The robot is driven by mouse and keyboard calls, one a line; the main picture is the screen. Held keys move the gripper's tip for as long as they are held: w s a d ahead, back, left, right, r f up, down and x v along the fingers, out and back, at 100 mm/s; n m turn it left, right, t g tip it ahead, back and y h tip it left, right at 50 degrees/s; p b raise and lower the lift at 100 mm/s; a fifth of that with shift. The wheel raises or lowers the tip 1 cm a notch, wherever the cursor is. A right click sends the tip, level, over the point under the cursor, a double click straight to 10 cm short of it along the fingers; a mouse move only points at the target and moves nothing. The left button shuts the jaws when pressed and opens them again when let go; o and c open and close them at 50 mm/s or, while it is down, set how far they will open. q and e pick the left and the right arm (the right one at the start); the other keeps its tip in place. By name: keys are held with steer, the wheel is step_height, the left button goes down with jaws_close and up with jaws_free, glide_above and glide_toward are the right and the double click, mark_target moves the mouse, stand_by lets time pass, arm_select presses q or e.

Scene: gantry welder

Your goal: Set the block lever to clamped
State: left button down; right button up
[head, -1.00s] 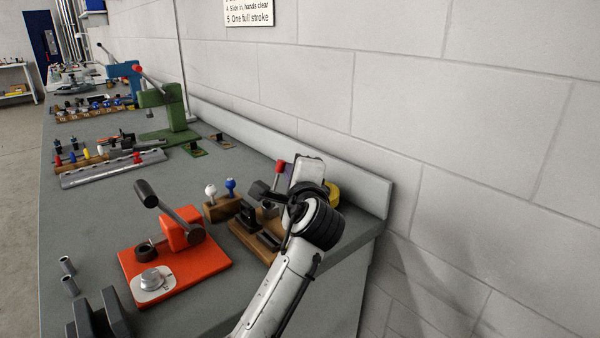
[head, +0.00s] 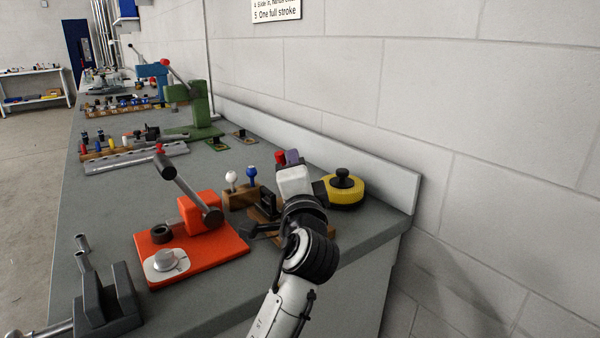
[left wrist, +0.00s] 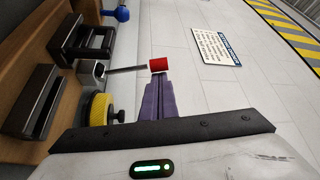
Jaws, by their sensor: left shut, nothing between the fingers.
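The block lever is a grey rod with a red knob (left wrist: 158,65), rising from a wooden board (left wrist: 55,35) that carries black blocks (left wrist: 35,100). In the head view its red knob (head: 280,157) shows just left of my left fingertips, and my arm hides most of the rod and board. My left gripper (head: 292,156) has purple fingers that are shut and empty. In the left wrist view the fingertips (left wrist: 156,77) lie right by the red knob; I cannot tell whether they touch it. My right gripper is out of view.
A yellow round piece with a black knob (head: 345,190) stands right of my gripper near the wall. An orange fixture with a lever (head: 205,247) and a small wooden block with white and blue knobs (head: 240,198) stand to the left. A grey vise-like piece (head: 105,305) is nearer.

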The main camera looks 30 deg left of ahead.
arm_select(q)
steer(key=shift+s+a+f+n+b, duration=0.1)
steer(key=shift+s+n+b, duration=0.1)
steer(key=shift+n+b, duration=0.2)
steer(key=shift+y, duration=0.3)
